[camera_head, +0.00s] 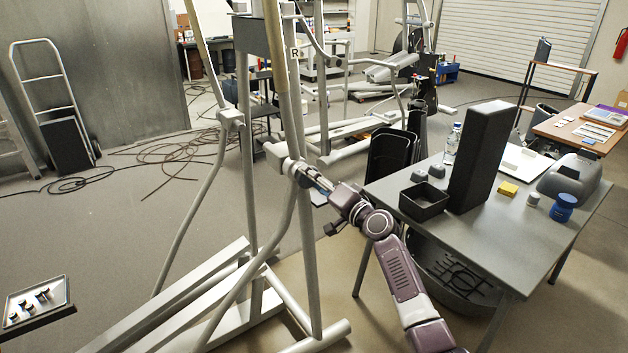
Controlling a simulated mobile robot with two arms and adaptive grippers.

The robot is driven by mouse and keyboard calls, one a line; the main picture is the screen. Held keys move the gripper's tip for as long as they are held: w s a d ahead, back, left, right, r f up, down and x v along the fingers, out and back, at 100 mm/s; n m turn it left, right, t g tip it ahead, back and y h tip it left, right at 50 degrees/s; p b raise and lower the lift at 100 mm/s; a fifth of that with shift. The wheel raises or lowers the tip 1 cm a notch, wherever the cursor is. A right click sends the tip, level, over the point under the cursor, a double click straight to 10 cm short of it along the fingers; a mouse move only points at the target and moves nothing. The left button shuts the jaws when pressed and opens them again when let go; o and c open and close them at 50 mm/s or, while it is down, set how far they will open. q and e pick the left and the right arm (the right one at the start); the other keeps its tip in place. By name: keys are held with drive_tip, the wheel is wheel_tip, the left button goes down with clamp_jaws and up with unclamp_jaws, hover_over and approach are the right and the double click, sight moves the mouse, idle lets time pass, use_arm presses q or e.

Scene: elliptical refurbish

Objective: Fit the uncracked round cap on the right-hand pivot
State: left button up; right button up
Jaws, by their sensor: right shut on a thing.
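The elliptical frame stands left of centre, with a post labelled R (295,53). The right-hand pivot (274,151) is a light grey stub sticking out from the frame toward my arm. My right gripper (308,177) is at the outer end of this pivot, shut on what looks like the round cap. The fingers hide most of the cap, so I cannot tell whether it is seated or just touching, nor see any crack. Two small dark grey rounded pieces (428,172) lie on the table behind the open black bin (423,201). My left gripper is out of view.
A tray (60,293) with several small parts is at lower left. Cables (180,165) lie on the floor.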

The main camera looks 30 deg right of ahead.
drive_tip(key=shift+w+a+b, duration=0.15)
drive_tip(key=shift+w+b, duration=0.55)
drive_tip(key=shift+w, duration=0.3)
idle(1.8)
drive_tip(key=shift+r, duration=0.1)
drive_tip(key=o, duration=1.6)
drive_tip(key=shift+o, duration=0.2)
drive_tip(key=shift+s, duration=0.1)
drive_tip(key=s+d, duration=0.1)
drive_tip(key=s, duration=1)
drive_tip(key=shift+s+d, duration=0.3)
drive_tip(key=shift+s, duration=0.05)
